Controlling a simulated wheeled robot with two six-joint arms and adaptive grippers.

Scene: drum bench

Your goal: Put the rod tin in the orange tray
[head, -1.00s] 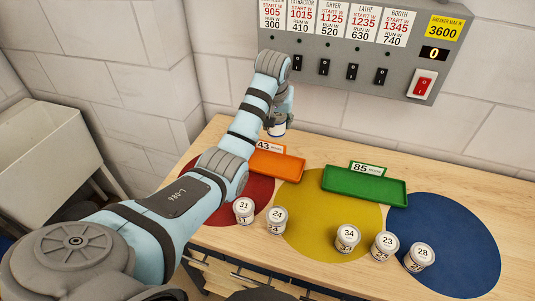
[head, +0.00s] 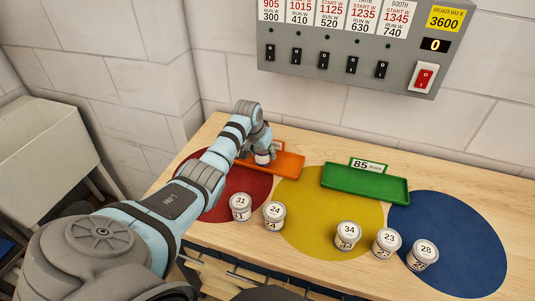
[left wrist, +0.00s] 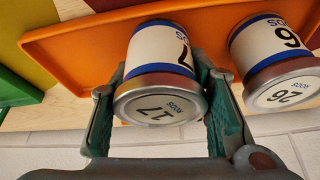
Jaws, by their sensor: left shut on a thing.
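My left gripper (head: 261,148) is at the left part of the orange tray (head: 289,163). It is shut on a white tin with a blue band (head: 263,159). In the left wrist view this tin (left wrist: 158,75) is marked 17 RODS and sits between the two fingers, over the orange tray (left wrist: 80,45). A second tin, marked 26 RODS (left wrist: 275,65), stands close beside it in that view, at the tray. The gripper hides this second tin in the head view. I cannot tell whether the held tin touches the tray floor. My right gripper is out of view.
A green tray (head: 365,180) with an 85 card stands to the right. Several numbered tins, such as 31 (head: 240,207) and 34 (head: 347,236), stand along the front of the bench. A switch panel (head: 350,60) hangs on the wall behind. The blue disc (head: 455,240) is mostly clear.

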